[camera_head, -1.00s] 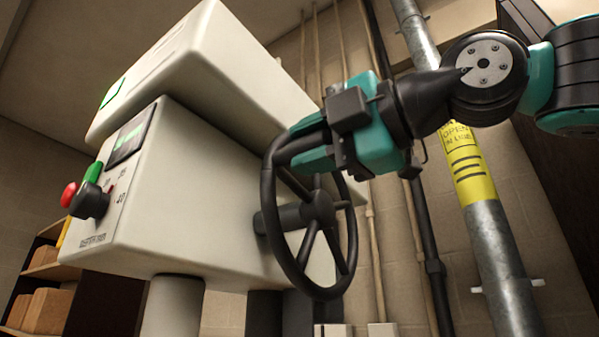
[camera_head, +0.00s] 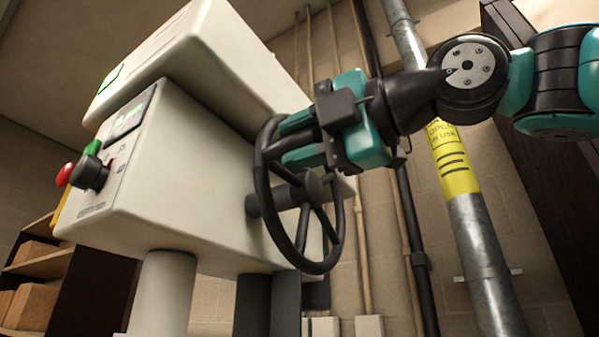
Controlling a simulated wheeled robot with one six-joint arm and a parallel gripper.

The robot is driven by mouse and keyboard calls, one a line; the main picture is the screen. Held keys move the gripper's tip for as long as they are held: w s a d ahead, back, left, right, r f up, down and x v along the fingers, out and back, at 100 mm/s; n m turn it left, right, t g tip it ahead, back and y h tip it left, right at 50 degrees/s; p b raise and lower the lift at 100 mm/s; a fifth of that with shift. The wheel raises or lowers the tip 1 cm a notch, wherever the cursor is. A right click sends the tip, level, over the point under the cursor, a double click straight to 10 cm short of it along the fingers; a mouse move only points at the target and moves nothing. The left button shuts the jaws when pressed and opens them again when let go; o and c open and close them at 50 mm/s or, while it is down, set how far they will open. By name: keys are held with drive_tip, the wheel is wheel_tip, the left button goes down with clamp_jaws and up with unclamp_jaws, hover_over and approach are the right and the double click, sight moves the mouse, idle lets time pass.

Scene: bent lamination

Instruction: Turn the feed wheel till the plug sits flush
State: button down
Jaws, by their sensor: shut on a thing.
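The feed wheel (camera_head: 337,228) is a black spoked handwheel on the right side of a white machine (camera_head: 175,190). Its hub (camera_head: 312,187) sits on a dark shaft from the machine's side. My gripper (camera_head: 285,140), teal and black, reaches in from the right and is shut on the upper part of the wheel's rim. The teal fingers lie across the rim and hide part of it. I do not see the plug in this view.
The machine's front has a red button (camera_head: 65,174), a green button (camera_head: 93,147), a black knob (camera_head: 90,173) and a small screen (camera_head: 126,118). A metal pipe (camera_head: 480,250) with a yellow label stands right of the wheel. Shelves with boxes (camera_head: 28,305) are at lower left.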

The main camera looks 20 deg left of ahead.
drive_tip(key=c, duration=0.8)
unclamp_jaws()
drive_tip(key=shift+w+f, duration=0.2)
drive_tip(key=shift+f, duration=0.1)
drive_tip(key=shift+c, duration=0.2)
drive_tip(key=shift+s+r, duration=0.1)
drive_tip(key=shift+r, duration=0.1)
drive_tip(key=s+d, duration=0.2)
drive_tip(key=d, duration=1.5)
drive_tip(key=shift+s, duration=0.35)
drive_tip(key=shift+w+d, duration=0.1)
